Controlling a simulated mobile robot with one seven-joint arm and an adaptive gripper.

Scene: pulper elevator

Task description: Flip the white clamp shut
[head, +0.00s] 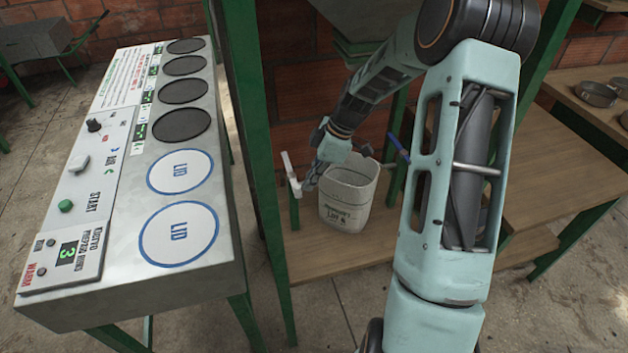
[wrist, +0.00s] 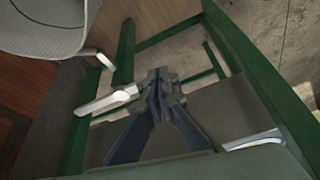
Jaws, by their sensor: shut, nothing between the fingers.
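The white clamp (head: 291,176) is a slim white piece beside the green post, left of my gripper in the head view. In the wrist view a white arm of it (wrist: 105,102) reaches from the left up to my fingertips. My gripper (head: 310,183) is at the clamp's right side, with its fingers shut and empty. In the wrist view the closed fingertips (wrist: 162,80) are right by the end of the white arm. I cannot tell whether they touch it. The clamp's hinge is not clear.
A white bucket (head: 349,195) stands close to the right of my gripper on a wooden shelf (head: 330,250). A green post (head: 265,170) rises at the left. A blue-handled lever (head: 397,147) is behind the bucket. A control counter (head: 110,255) with round lids fills the left.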

